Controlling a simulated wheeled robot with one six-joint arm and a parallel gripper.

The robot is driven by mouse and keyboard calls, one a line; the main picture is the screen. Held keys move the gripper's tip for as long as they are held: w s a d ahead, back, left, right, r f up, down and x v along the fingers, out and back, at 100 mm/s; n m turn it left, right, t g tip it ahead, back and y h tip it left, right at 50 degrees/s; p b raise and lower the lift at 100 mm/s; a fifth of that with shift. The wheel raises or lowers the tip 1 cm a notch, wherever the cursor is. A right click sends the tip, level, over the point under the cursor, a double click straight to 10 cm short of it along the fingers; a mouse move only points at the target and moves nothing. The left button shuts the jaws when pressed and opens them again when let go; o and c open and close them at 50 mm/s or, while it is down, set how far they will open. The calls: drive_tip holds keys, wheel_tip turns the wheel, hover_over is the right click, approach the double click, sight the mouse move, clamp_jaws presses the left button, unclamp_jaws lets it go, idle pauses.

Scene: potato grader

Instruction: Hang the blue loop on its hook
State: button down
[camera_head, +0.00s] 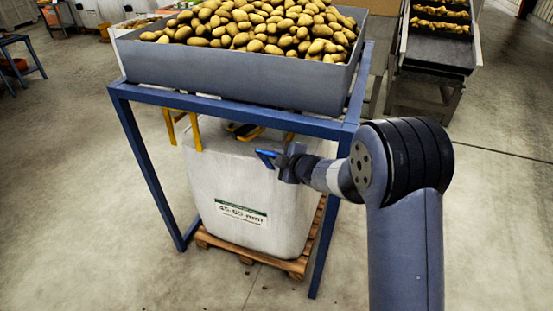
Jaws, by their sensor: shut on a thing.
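My gripper (279,160) reaches in from the right, at the upper right of the front of a white bulk bag (215,180). It is shut on the blue loop (265,153), a short bright-blue piece showing at the gripper's tip. The loop is below the front rail of the blue frame (230,108) and apart from the rail in the picture. Most of the loop is hidden by the jaws or too small to make out. I cannot make out its hook.
A grey hopper heaped with potatoes (255,25) rests on the frame above the bag. Yellow straps (196,133) hang under the rail at left. The bag stands on a wooden pallet (245,252). A conveyor (437,45) stands behind at right.

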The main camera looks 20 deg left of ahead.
drive_tip(key=shift+w+d+r+p, duration=0.15)
drive_tip(key=shift+w+r+p, duration=0.4)
drive_tip(key=shift+w, duration=0.4)
drive_tip(key=c, duration=1.4)
unclamp_jaws()
drive_tip(key=shift+c, duration=0.2)
drive_tip(key=b+v, duration=0.1)
drive_tip(key=v, duration=0.9)
drive_tip(key=shift+s+d, duration=0.2)
drive_tip(key=shift+d, duration=0.1)
